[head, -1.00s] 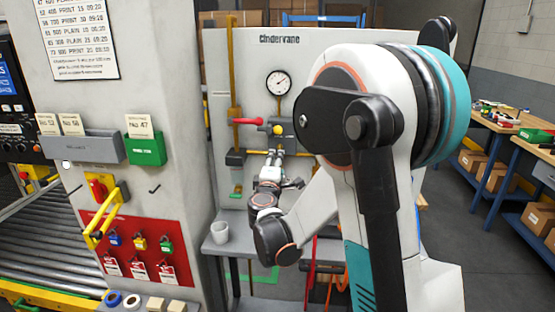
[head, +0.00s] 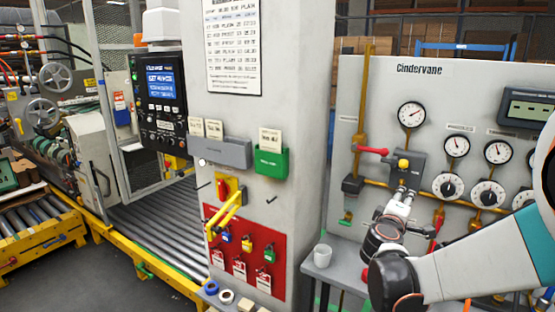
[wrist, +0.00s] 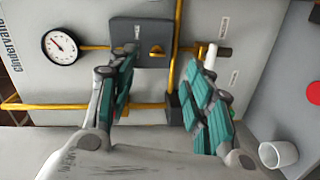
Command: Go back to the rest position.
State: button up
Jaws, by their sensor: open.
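My gripper (head: 402,196) is in front of the grey Cindervane panel (head: 375,95), just below a grey valve block with a yellow knob (head: 403,164). In the wrist view my gripper (wrist: 160,88) has its two teal-padded fingers well apart, with nothing between them. Beyond the fingers are a grey box (wrist: 128,30) on the panel and yellow pipes. My arm comes in from the right in the head view, bent low in front of the panel. The rest position itself is not marked in any view.
A white cup (head: 322,256) stands on the grey ledge (head: 338,272) below the panel, left of my wrist. A red-handled valve (head: 371,150) and gauges (head: 411,115) are on the panel. A pillar with lockout padlocks (head: 247,243) and a roller conveyor (head: 160,230) are to the left.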

jog(key=s+a+f+m+g+y, duration=0.2)
jog(key=s+a, duration=0.3)
jog(key=s, duration=0.5)
jog(key=s+a+f+m+g+y, duration=0.2)
jog(key=s+a+m+y, duration=0.2)
jog(key=s, duration=0.6)
jog(key=s+a+f+m+g+y, duration=0.1)
jog(key=s+a+m+g+y, duration=0.1)
jog(key=s+a, duration=0.6)
jog(key=s+y, duration=0.1)
jog(key=s, duration=0.2)
jog(key=shift+f+m+g+y, duration=0.3)
jog(key=shift+f+m+y, duration=0.1)
